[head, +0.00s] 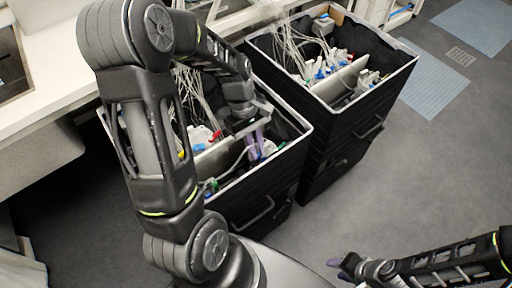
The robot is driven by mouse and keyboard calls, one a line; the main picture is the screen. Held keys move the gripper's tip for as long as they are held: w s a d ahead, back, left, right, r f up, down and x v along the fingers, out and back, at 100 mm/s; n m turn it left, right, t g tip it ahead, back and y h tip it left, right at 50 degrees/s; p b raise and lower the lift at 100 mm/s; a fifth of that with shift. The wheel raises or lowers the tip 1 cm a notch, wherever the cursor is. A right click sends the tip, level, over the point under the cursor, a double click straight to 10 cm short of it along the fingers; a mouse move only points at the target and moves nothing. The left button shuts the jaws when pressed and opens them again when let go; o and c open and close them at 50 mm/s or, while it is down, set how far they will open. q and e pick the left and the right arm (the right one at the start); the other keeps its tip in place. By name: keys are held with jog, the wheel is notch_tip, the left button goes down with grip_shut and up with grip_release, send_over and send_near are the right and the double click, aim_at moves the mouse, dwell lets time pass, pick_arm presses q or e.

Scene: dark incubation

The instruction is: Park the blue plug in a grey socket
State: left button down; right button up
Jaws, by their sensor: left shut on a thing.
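My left gripper (259,148) has purple fingers and reaches down into the left black bin (246,184). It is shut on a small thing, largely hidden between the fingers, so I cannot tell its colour. A white cable curves close beside the fingers. A red plug (216,135) and a green one (282,145) show in this bin. Several blue plugs (321,73) sit among white cables in the right black bin (352,104). I cannot make out a grey socket for certain. My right gripper (345,265) is low at the right, away from both bins; its opening is unclear.
White cables (288,36) hang into both bins, and each bin has a pale divider (345,79). The bins stand close together. A white bench (62,66) runs along the left. The grey floor (440,150) at the right is clear.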

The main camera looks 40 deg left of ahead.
pick_arm(q)
jog(key=shift+f+b, duration=0.5)
jog(key=shift+f, duration=0.4)
dwell(0.8)
jog(key=c, duration=1.4)
grip_release()
jog(key=shift+o, duration=0.2)
jog(key=v, duration=0.7)
jog(key=shift+a+r, duration=0.15)
jog(key=shift+r, duration=0.2)
